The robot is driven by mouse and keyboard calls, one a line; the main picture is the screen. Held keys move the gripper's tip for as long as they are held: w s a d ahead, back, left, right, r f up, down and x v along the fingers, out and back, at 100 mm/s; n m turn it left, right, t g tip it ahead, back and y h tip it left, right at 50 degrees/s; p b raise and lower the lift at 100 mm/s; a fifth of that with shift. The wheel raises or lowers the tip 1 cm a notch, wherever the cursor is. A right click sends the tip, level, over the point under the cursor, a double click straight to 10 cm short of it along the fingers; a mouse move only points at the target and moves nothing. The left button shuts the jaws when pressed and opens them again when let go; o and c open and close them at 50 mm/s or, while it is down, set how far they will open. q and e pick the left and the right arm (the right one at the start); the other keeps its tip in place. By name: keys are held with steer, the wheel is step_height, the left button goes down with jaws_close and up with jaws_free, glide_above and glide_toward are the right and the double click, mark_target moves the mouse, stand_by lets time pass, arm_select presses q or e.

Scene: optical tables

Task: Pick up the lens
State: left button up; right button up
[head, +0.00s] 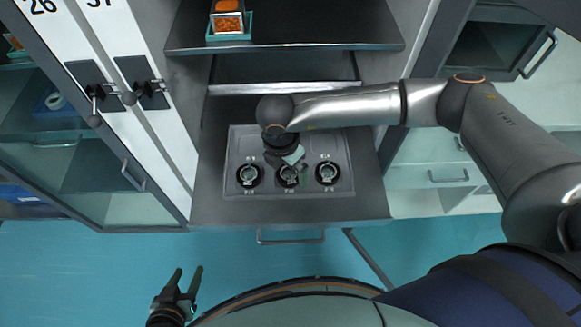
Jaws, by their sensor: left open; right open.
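Three round black pieces with silvery centres sit in a row in a grey recessed tray (240,140): a left one (249,176), a middle one (288,178) and a right one (327,174). They look like lens mounts, but at this size I cannot tell which is the lens. My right gripper (292,166) points down over the tray at the middle piece, open, and partly hides that piece. I cannot tell whether it touches it. My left gripper (190,280) is open and empty, low in the view over the floor, away from the tray.
The tray is set in a grey pull-out surface (210,209) with a handle at its front. A shelf (330,25) above holds a teal container (229,28) with orange contents. Glass-door cabinets (80,160) stand at left, and white drawers (430,176) at right.

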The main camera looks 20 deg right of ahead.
steer(key=shift+s+a, duration=0.1)
steer(key=shift+c, duration=0.4)
steer(key=c, duration=1.3)
arm_select(q)
steer(key=shift+s, duration=0.1)
arm_select(e)
steer(key=shift+r, duration=0.15)
